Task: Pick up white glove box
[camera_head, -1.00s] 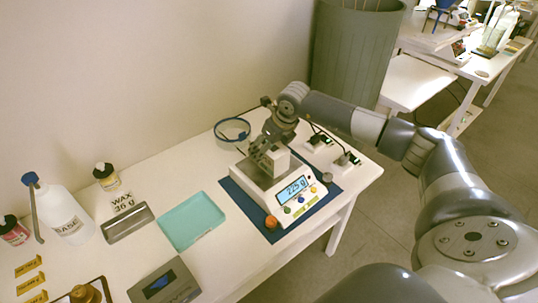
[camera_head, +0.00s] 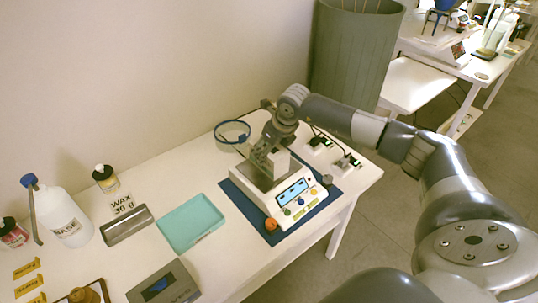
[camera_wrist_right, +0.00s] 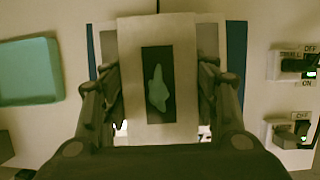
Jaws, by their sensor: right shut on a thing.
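The white glove box (camera_head: 280,160) is small and pale, at the middle of the scale (camera_head: 290,196) in the head view. In the right wrist view the glove box (camera_wrist_right: 131,30) is seen close up, with a dark slot and a pale green glove shape in it. My right gripper (camera_head: 266,153) is shut on the glove box, with a finger on either side of it in the right wrist view. The box is at or just above the scale's pan; the gap is too small to tell. My left gripper is not in view.
The scale stands on a blue mat (camera_head: 238,203) near the table's right end. A teal tray (camera_head: 192,224), a metal tray (camera_head: 126,225) and a white bottle (camera_head: 64,217) stand to the left. A blue ring (camera_head: 232,131) lies behind. Small switch boxes (camera_head: 346,163) are at right.

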